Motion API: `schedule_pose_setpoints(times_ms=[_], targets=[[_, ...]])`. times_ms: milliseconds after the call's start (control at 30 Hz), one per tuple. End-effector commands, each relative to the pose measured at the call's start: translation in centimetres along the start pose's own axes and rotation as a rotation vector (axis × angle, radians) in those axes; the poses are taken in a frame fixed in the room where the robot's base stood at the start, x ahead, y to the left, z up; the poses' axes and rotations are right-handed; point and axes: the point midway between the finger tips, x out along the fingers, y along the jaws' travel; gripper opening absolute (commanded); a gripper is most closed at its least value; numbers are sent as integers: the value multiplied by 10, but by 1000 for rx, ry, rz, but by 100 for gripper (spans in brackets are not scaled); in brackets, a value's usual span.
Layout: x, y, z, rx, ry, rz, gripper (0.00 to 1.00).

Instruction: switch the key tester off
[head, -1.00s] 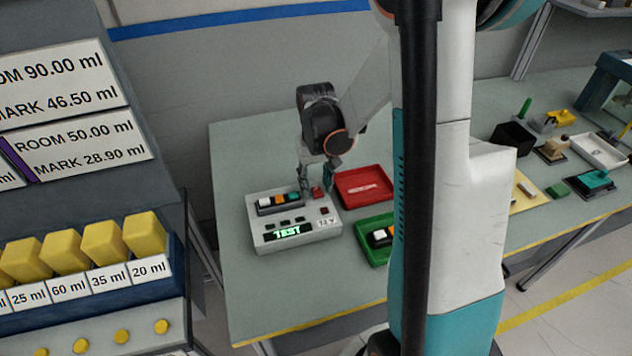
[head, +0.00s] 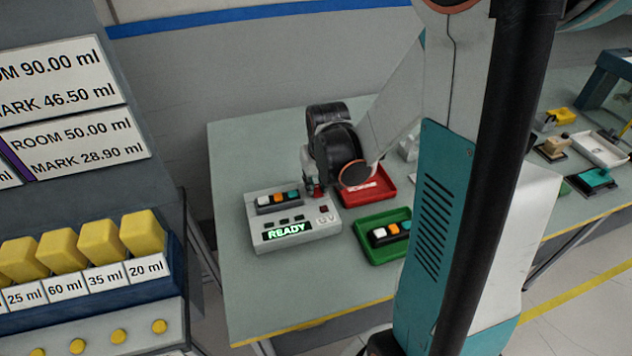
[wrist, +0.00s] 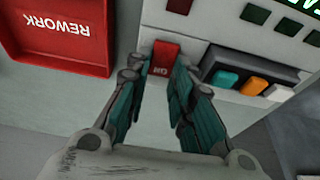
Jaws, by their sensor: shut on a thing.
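The key tester (head: 255,222) is a light grey box on the table, and its display (head: 288,232) reads READY in green. A key module (head: 278,200) with white, orange and teal keys sits in its slot. In the wrist view a red switch (wrist: 164,58) stands at the tester's edge, with small lettering near its lower end. My gripper (wrist: 157,80) has its fingers on either side of this switch and is shut on it. In the head view my gripper (head: 313,187) is at the tester's back right corner, where my wrist hides most of the switch.
A red REWORK tray (head: 375,197) stands right of the tester, close to my wrist. A green tray (head: 365,247) in front of it holds another key module (head: 385,235). The table left of and before the tester is clear. Yellow blocks (head: 142,232) stand at left.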

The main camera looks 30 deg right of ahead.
Motion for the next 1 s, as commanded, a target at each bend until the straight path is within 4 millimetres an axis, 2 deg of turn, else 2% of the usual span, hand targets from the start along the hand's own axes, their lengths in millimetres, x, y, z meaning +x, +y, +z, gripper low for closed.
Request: schedule_pose_setpoints(times_ms=[233,267,333,733,1000], targets=[[0,0,0,0,0,0,0],[0,0,0,0,0,0,26],[0,0,0,0,0,0,42],[-2,0,0,0,-1,0,42],[-29,0,1,0,-1,0,42]])
